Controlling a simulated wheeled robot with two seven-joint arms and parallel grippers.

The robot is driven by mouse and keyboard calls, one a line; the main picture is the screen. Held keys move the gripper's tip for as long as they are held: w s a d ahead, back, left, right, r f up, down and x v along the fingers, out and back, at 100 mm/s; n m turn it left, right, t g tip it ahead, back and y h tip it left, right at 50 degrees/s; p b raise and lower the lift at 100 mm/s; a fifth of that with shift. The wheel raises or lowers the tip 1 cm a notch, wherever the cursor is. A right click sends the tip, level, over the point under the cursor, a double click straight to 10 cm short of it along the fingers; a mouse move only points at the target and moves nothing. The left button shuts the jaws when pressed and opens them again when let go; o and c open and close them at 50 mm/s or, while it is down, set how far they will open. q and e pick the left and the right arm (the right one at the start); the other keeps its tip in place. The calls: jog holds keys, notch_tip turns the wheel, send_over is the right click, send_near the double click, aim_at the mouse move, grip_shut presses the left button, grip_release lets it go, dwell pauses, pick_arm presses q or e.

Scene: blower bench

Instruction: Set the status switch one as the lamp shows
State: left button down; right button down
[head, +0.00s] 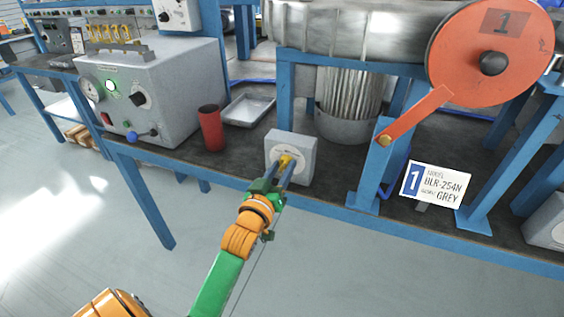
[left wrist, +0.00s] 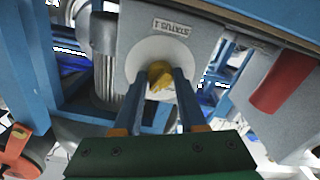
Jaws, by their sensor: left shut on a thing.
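The status switch box (head: 294,148) is a light grey box at the front of the bench, with a white dial plate and a yellow knob (head: 286,161). In the left wrist view the box carries a label (left wrist: 174,27) reading STATUS 1, upside down, above the knob (left wrist: 160,74). My left gripper (head: 283,166) is shut on the yellow knob, one finger on each side of it. The fingers partly hide the dial and its marks. My right gripper is not in view.
The grey control cabinet (head: 165,90) stands left, with a gauge and knobs. A red cup (head: 211,128) and a metal tray (head: 247,110) are left of the switch box. A blower with an orange disc (head: 470,55) and a sign (head: 436,185) marked 1 are to the right.

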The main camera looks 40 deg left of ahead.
pick_arm(q)
jog(key=shift+m+p, duration=1)
jog(key=shift+m, duration=0.8)
jog(key=shift+c, duration=2.4)
grip_release()
jog(key=v, duration=0.7)
jog(key=shift+f, duration=0.15)
